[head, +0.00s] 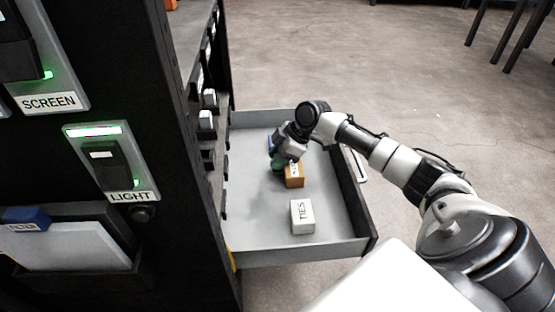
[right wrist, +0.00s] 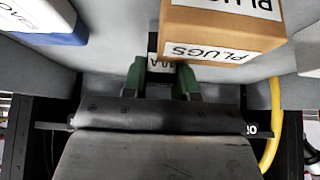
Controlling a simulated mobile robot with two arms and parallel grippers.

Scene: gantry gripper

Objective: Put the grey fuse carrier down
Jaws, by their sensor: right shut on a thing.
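My right gripper (head: 279,162) reaches into an open grey drawer (head: 255,215), beside an orange-brown box. In the right wrist view its two green fingers (right wrist: 161,82) are shut on a small dark grey piece (right wrist: 160,86) with a white label (right wrist: 160,70), only partly readable. I take this piece to be the grey fuse carrier; most of it is hidden by the fingers and the box. I cannot tell whether it touches the drawer floor. In the head view it is hidden behind the gripper. My left gripper is in neither view.
The box marked PLUGS (head: 294,177) is very close to the fingers and shows large in the right wrist view (right wrist: 222,28). A blue-and-white box (right wrist: 50,22) lies on the other side. The drawer's near-left floor is clear.

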